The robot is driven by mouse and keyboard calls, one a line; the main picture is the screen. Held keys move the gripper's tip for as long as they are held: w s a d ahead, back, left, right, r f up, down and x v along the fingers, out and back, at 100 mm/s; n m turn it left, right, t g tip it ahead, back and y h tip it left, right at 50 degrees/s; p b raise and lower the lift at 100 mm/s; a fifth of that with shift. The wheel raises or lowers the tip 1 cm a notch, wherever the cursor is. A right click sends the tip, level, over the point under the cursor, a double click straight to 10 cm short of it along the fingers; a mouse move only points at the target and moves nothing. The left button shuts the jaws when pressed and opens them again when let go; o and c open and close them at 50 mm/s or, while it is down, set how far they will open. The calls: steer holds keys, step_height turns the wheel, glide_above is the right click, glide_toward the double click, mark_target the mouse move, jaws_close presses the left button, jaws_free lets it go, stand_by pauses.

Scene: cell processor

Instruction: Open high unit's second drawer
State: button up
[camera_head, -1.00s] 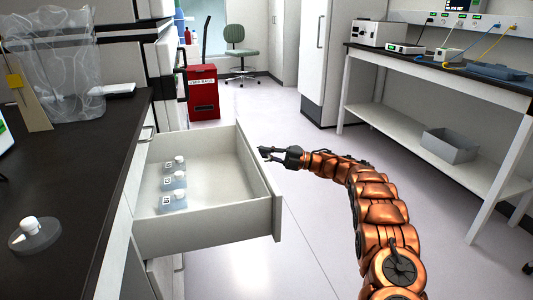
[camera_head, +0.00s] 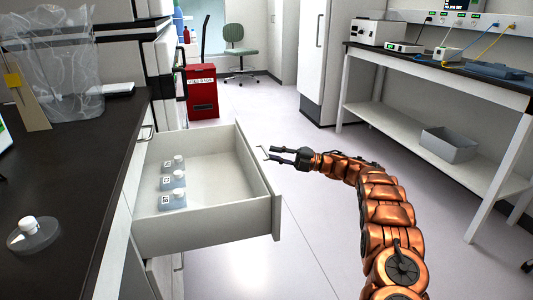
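A white drawer (camera_head: 215,227) under the dark counter is pulled well out. Several small flasks with white caps (camera_head: 172,181) stand in a row inside it. The drawer's handle (camera_head: 266,153) is on its front, facing my gripper. My gripper (camera_head: 270,155) is at the end of the copper arm, just right of the drawer front. Its two dark fingers are spread, with the handle at or near their tips. I cannot tell whether they touch it. I cannot tell from this view which drawer of the high unit this is.
A red bin (camera_head: 201,92) and a green chair (camera_head: 240,65) stand farther back. A bench (camera_head: 440,70) lines the right. The floor between is clear.

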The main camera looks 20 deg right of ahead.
steer(key=v, duration=0.8)
steer(key=shift+s, duration=0.1)
